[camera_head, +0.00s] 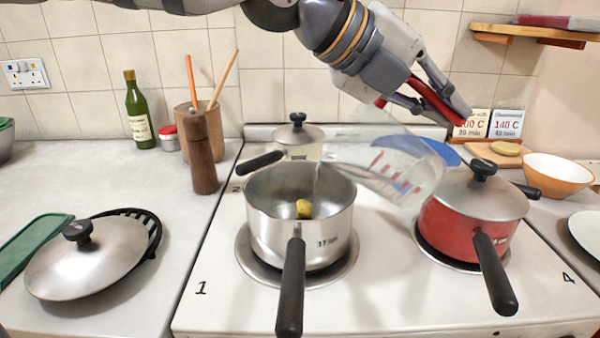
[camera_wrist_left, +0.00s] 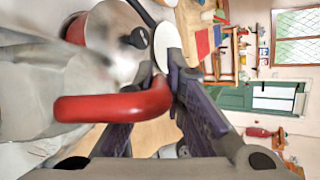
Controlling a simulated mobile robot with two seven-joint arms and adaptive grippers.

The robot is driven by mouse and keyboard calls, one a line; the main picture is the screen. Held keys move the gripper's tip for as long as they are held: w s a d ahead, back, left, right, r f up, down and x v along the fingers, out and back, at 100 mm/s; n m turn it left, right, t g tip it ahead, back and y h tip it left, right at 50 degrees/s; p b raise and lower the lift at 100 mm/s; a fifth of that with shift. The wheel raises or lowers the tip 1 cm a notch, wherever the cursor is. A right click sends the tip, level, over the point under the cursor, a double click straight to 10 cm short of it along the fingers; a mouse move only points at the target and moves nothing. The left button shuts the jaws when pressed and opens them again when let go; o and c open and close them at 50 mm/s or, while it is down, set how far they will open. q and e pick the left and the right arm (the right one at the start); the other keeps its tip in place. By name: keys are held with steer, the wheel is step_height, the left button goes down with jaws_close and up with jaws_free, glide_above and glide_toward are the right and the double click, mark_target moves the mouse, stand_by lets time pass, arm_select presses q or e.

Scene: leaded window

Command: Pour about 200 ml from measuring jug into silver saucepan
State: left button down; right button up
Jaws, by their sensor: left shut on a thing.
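The silver saucepan (camera_head: 268,228) stands uncovered on the front left hob plate, its black handle towards me. A small yellowish lump (camera_head: 303,208) is inside it. The clear measuring jug (camera_head: 405,178) with red marks is tilted steeply, its mouth to the left above the saucepan's right rim. A faint thin stream seems to fall from the mouth into the pan; the level inside is hard to see. My left gripper (camera_head: 440,104) is shut on the jug's red handle, which also shows between the fingers in the left wrist view (camera_wrist_left: 115,106). My right gripper is out of view.
A red saucepan (camera_head: 455,228) with a steel lid stands on the right, below the jug. A lidded pan (camera_head: 298,140) is behind the silver saucepan. A loose lid (camera_head: 85,262) rests on the left counter. A pepper mill (camera_head: 202,155) and green bottle (camera_head: 138,112) stand back left.

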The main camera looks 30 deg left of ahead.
arm_select(q)
steer(key=shift+a+r+h, duration=0.3)
steer(key=shift+r, duration=0.1)
stand_by(0.5)
steer(key=shift+s+r, duration=0.1)
steer(key=shift+r, duration=0.05)
steer(key=shift+a, duration=0.1)
steer(key=shift+a+r+t+h, duration=0.15)
steer(key=shift+t+h, duration=0.15)
steer(key=shift+r, duration=0.1)
steer(key=shift+s+a+r, duration=0.1)
steer(key=shift+a, duration=0.05)
steer(key=shift+s+a+r, duration=0.1)
steer(key=shift+r, duration=0.15)
steer(key=shift+n, duration=0.3)
